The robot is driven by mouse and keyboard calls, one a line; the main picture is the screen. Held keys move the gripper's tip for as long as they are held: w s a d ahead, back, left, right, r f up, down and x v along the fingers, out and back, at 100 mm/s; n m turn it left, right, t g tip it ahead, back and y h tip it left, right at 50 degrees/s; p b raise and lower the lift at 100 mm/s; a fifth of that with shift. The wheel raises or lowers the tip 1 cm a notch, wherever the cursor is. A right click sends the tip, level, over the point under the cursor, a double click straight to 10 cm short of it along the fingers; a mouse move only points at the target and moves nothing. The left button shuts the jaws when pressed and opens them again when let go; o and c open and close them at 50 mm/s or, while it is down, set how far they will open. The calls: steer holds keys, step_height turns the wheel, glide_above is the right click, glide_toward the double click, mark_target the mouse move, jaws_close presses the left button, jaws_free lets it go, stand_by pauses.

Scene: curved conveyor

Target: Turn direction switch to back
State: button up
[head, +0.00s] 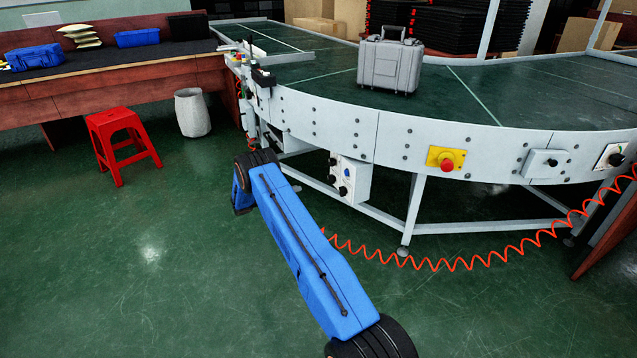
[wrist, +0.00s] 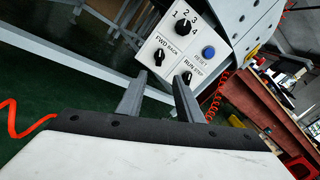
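The direction switch (wrist: 159,57) is a small black knob below the letters FWD BACK on a white control box (wrist: 150,50), seen tilted in the wrist view. The knob's exact setting is too small to tell. The box also shows in the head view (head: 358,182), hanging below the conveyor's side. My gripper (wrist: 158,82) is open and empty, its two grey fingers apart and pointing at the box. The direction switch appears just beyond the gap between the fingertips; I see no clear contact. The right finger overlaps the area near the RUN STOP switch (wrist: 187,77). In the head view my gripper is hidden.
The box also carries a numbered knob (wrist: 183,28) and a blue RESET button (wrist: 208,52). A red emergency button (head: 447,164) sits on the conveyor's side (head: 310,118). A grey case (head: 390,64) stands on the belt. An orange coiled cable (head: 470,260) hangs in front.

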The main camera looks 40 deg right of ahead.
mark_target(331, 180)
steer(key=x, duration=1.7)
steer(key=shift+d, duration=0.15)
steer(key=shift+w, duration=0.1)
jaws_close()
